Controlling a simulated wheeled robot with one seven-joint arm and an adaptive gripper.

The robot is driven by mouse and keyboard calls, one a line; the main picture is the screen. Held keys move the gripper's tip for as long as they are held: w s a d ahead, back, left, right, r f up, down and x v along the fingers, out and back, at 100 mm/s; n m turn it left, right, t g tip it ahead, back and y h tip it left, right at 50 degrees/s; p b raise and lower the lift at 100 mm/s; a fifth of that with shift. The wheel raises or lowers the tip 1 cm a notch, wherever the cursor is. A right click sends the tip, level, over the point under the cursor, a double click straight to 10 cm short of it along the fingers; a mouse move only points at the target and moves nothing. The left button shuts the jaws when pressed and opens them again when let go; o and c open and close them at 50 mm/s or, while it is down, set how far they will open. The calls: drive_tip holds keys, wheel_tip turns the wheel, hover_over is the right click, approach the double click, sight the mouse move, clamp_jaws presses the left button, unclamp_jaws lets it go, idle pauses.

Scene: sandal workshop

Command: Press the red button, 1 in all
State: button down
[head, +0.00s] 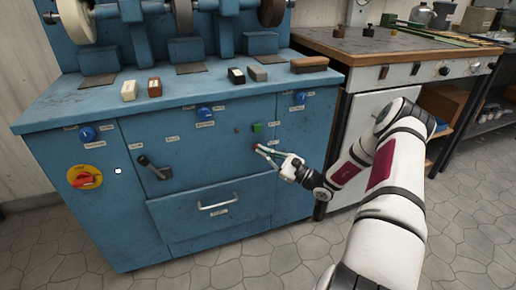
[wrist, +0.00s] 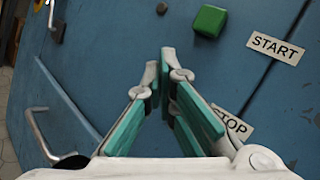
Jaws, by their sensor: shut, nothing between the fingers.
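A small red spot, the red button (head: 255,146), shows on the blue cabinet front just below the green button (head: 257,128), right at my fingertips. My gripper (head: 263,151) is shut and empty, with its tips pointing at the cabinet. In the wrist view my gripper (wrist: 167,62) has its green-padded fingers meeting at the tips. There the green button (wrist: 210,21) is beside the START label (wrist: 275,47). The STOP label (wrist: 233,124) is partly behind the right finger, and the red button is hidden. I cannot tell whether the tips touch it.
The blue cabinet (head: 210,165) has blue knobs, a black lever (head: 153,167), a drawer handle (head: 214,206) and a yellow-red rotary switch (head: 84,177). Brushes and blocks lie on its top. A wood-topped bench (head: 400,45) stands to the right. The tiled floor in front is clear.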

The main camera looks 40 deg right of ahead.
drive_tip(key=shift+s+a, duration=0.15)
drive_tip(key=shift+s, duration=0.25)
drive_tip(key=shift+s+a+p, duration=0.25)
drive_tip(key=shift+s+p, duration=0.15)
drive_tip(key=shift+s, duration=0.4)
drive_tip(key=shift+s+a+p, duration=0.2)
drive_tip(key=shift+s+p, duration=0.2)
drive_tip(key=shift+s, duration=0.45)
drive_tip(key=shift+s+a+p, duration=0.25)
drive_tip(key=shift+s+p, duration=0.15)
drive_tip(key=shift+s, duration=0.4)
